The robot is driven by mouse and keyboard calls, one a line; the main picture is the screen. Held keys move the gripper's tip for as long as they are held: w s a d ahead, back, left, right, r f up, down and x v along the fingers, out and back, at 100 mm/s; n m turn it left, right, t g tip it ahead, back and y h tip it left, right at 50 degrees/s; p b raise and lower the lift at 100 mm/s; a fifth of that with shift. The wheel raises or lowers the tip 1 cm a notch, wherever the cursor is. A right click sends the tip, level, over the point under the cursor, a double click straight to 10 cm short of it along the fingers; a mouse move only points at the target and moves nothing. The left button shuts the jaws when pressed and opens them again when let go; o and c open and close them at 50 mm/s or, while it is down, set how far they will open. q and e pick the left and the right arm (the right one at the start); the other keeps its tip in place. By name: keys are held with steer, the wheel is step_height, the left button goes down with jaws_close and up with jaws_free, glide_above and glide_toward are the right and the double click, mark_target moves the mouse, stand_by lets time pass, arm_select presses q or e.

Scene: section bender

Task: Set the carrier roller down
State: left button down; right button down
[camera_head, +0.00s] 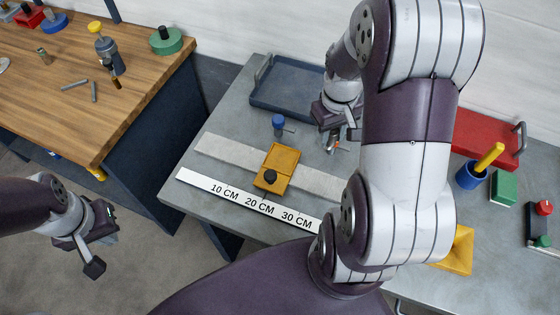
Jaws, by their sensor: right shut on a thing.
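My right gripper (340,138) hangs over the grey table, right of the yellow block and in front of the blue tray. It is shut on a small part, taken as the carrier roller (337,149); only a little metal and an orange-red bit show between and below the fingers. I cannot tell whether it touches the table. A blue cylinder with a side pin (278,124) stands to its left, apart from it. My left gripper (96,250) is open and empty at the lower left, over the floor.
A yellow block with a black knob (279,166) sits across a pale bar (225,152) behind a centimetre scale (205,186). A blue tray (262,95) lies behind. A blue cup (470,177), red case (490,140) and green block (503,187) stand right. A wooden bench (135,65) is left.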

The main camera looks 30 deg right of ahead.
steer(key=w+a+f, duration=0.2)
steer(key=w+a+f+p, duration=0.1)
steer(key=w+a+f, duration=0.1)
steer(key=w+a, duration=0.1)
steer(key=w+a+f, duration=0.2)
steer(key=a, duration=0.1)
steer(key=shift+w+a+f+p, duration=0.1)
steer(key=shift+w+f+p, duration=0.2)
steer(key=shift+w+f, duration=0.05)
step_height(320, 180, down, 4)
steer(key=shift+a+r+p, duration=0.1)
steer(key=shift+r+p, duration=0.05)
steer(key=shift+p, duration=0.15)
steer(key=shift+f, duration=0.25)
steer(key=c, duration=0.8)
jaws_free()
steer(key=shift+o, duration=0.2)
steer(key=shift+r, duration=0.35)
step_height(320, 180, up, 12)
steer(key=b, duration=0.1)
steer(key=s+a+n+t, duration=0.1)
steer(key=s+a, duration=0.4)
steer(key=s, duration=0.3)
steer(key=shift+s+r, duration=0.35)
steer(key=shift+s, duration=0.05)
